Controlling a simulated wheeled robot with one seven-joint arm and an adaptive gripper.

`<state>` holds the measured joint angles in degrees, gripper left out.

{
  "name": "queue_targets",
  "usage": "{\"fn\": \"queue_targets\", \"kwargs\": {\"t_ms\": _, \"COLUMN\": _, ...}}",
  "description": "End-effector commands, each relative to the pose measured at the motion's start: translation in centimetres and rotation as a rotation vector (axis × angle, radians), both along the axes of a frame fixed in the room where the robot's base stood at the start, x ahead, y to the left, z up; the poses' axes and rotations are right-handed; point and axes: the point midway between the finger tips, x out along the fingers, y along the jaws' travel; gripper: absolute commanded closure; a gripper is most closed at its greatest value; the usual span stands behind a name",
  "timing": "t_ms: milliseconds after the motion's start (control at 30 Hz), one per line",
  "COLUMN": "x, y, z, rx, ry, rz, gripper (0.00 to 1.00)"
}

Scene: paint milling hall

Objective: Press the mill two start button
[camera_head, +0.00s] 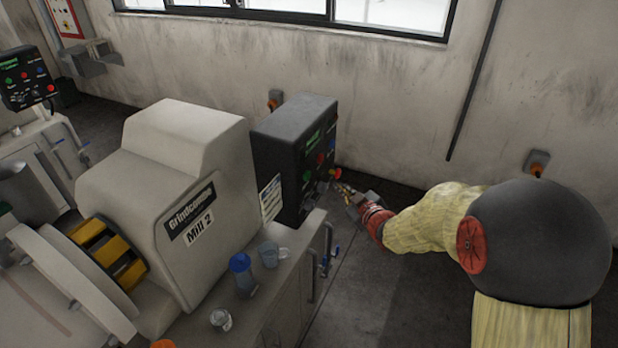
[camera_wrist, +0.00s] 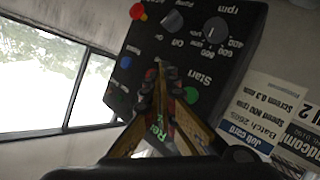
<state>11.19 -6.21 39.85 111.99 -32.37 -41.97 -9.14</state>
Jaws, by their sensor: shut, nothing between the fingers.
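The black mill two control box (camera_head: 296,150) stands beside the mill labelled "Mill 2" (camera_head: 190,215). Its green start button (camera_head: 306,176) is on the front face. In the wrist view the panel appears upside down, with the green button (camera_wrist: 191,95) next to the word "Start". My gripper (camera_head: 340,187) is in front of the lower part of the panel. In the wrist view its fingertips (camera_wrist: 164,74) are shut and empty, and they appear just left of the green button. I cannot tell whether they touch the panel.
The panel also has a rpm knob (camera_wrist: 216,30), a blue button (camera_wrist: 125,62) and a red-and-yellow button (camera_wrist: 137,11). A blue-lidded container (camera_head: 241,272) and a clear cup (camera_head: 269,254) stand on the bench. Another control box (camera_head: 26,77) is at far left.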

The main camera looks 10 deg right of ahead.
Motion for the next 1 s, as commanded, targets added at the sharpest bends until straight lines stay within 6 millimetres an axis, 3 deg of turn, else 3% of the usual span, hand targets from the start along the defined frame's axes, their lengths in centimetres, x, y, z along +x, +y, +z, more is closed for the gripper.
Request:
{"fn": "queue_targets", "kwargs": {"t_ms": 433, "x": 3.3, "y": 4.6, "z": -0.2, "rx": 0.000, "ry": -0.001, "rz": 0.002, "gripper": 1.00}}
{"fn": "queue_targets", "kwargs": {"t_ms": 1000, "x": 4.0, "y": 5.5, "z": 0.0, "rx": 0.001, "ry": 0.001, "rz": -0.001, "gripper": 1.00}}
